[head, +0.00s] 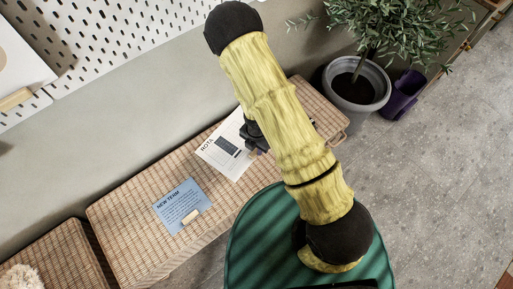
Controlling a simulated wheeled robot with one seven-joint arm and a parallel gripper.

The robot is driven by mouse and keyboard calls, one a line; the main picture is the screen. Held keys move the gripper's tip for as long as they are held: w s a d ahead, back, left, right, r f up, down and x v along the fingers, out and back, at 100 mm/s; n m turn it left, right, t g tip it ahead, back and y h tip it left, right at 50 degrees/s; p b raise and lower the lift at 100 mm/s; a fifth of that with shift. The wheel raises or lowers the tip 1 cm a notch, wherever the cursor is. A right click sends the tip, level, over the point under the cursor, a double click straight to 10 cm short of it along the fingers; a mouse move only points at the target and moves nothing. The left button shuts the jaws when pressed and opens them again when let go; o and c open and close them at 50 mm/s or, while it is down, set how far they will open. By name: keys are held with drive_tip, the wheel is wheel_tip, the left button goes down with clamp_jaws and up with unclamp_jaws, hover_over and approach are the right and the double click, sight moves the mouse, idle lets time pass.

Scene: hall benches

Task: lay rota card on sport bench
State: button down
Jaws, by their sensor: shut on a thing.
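A white rota card (222,155), with "ROTA" and a dark printed block, shows over the long woven bench (130,225). My gripper (252,137) is at the card's right side, shut on it and partly hidden behind my yellow arm. Part of the card is hidden too. I cannot tell whether the card touches the bench top. No label shows which bench is the sport bench.
A blue "NEW TERM" card (181,204) lies on the long bench with a small pale block (190,217) on it. A second woven bench (60,258) with a fluffy cream thing (20,279) is lower left. A grey plant pot (357,88) and purple container (404,96) stand upper right.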

sight(257, 164)
drive_tip(key=shift+r, duration=0.15)
wheel_tip(257, 164, down, 12)
drive_tip(key=b, duration=1)
idle(0.3)
drive_tip(key=shift+r, duration=0.15)
drive_tip(key=c, duration=1.2)
unclamp_jaws()
drive_tip(key=shift+c, duration=0.2)
wheel_tip(257, 164, up, 17)
drive_tip(key=p, duration=0.8)
drive_tip(key=shift+r+p, duration=0.2)
drive_tip(key=shift+p, duration=0.1)
